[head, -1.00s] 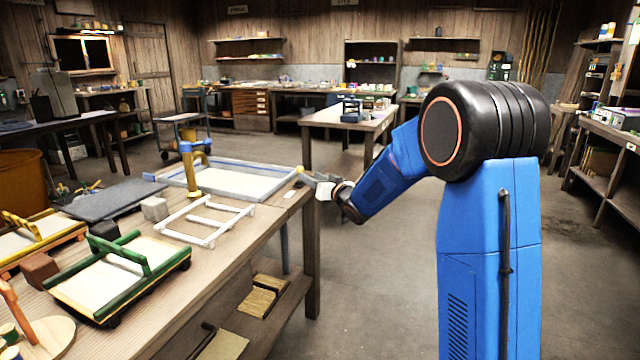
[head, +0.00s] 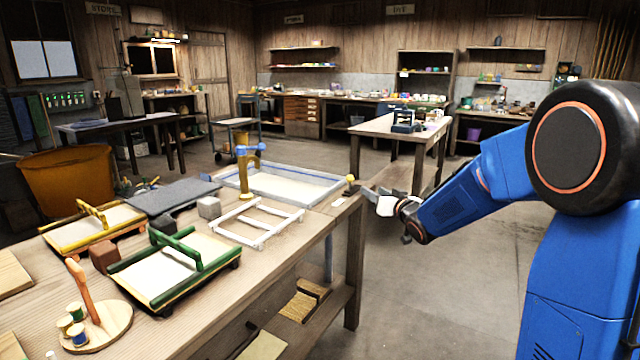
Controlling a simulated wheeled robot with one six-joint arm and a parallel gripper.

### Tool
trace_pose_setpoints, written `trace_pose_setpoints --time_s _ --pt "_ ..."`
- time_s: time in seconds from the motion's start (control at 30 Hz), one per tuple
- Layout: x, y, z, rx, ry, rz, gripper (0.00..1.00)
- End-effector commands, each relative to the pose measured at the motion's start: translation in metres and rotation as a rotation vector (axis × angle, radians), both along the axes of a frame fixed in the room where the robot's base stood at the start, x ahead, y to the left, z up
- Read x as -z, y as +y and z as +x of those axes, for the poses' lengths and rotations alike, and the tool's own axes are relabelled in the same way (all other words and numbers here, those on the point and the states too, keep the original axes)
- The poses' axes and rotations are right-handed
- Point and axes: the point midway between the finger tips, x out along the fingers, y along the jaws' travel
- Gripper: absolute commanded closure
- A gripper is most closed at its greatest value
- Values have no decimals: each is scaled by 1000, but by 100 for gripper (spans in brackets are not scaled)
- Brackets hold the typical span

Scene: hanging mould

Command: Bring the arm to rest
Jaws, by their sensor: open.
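My blue arm reaches in from the right in the head view, bent at the large black joint. My gripper (head: 374,193) is at its far end, open, just off the right edge of the workbench (head: 290,262). It looks empty.
On the bench are a green-framed mould (head: 165,268), a yellow-framed mould (head: 92,228), a white frame (head: 258,222), a blue-edged tray (head: 330,192), a grey slab (head: 172,195) and a spool stand (head: 112,322). Open floor (head: 450,290) lies right of the bench.

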Motion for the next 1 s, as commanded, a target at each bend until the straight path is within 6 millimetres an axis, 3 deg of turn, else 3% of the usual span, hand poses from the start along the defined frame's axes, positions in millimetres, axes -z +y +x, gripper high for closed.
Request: trace_pose_setpoints --time_s 0.13,0.47,0.7,1.0 --pt "-11 -16 -37 84 78 -59 57" --pt "-9 -47 -136 229 297 -163 57" --pt "5 -59 -224 283 477 -213 57" --pt "35 -59 -347 285 714 -253 57"
